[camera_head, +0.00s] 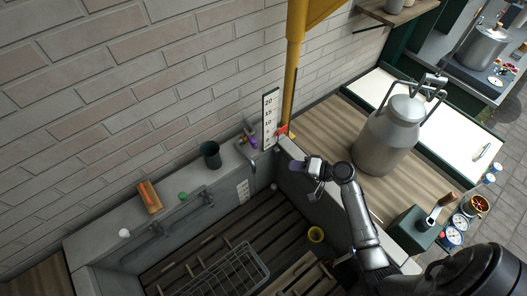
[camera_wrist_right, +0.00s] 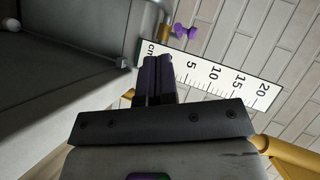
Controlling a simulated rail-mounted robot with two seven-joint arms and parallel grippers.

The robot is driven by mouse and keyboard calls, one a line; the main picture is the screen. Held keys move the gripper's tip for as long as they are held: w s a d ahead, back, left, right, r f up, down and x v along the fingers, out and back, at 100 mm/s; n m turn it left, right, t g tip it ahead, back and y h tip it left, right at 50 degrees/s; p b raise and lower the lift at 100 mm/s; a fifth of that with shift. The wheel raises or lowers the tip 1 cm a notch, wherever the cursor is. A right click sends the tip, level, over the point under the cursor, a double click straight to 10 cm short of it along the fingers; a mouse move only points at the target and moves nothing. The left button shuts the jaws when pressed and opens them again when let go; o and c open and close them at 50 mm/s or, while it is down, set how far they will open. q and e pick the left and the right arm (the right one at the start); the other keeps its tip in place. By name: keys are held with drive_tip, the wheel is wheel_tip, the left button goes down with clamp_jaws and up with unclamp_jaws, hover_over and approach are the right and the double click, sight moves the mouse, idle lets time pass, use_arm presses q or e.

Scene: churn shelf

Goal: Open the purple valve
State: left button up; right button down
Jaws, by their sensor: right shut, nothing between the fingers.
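The purple valve (camera_head: 249,137) sits on a pipe at the back wall, just left of the white ruler board. In the right wrist view its purple handle (camera_wrist_right: 185,31) shows ahead of my fingers, beside the brass-coloured pipe end. My right gripper (camera_head: 296,166) is at the right wall of the sink, to the right of and nearer than the valve, and apart from it. In the right wrist view its dark purple fingers (camera_wrist_right: 159,76) are shut together with nothing between them. My left gripper is not in view.
The ruler board (camera_head: 270,118) and yellow post (camera_head: 293,75) stand close to the valve. A dark green cup (camera_head: 211,155) is on the ledge to its left. A metal milk churn (camera_head: 385,140) stands on the wooden counter at right.

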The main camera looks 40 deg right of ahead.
drive_tip(key=w+d+m+t, duration=0.3)
drive_tip(key=d, duration=0.1)
drive_tip(key=b, duration=0.3)
approach(250, 139)
drive_tip(key=w+a, duration=0.1)
drive_tip(key=w+a+f, duration=0.1)
drive_tip(key=shift+w+f+h+p, duration=0.15)
drive_tip(key=shift+w+h+p, duration=0.1)
drive_tip(key=shift+h+p, duration=0.15)
drive_tip(key=shift+a+m, duration=0.1)
drive_tip(key=shift+m, duration=0.2)
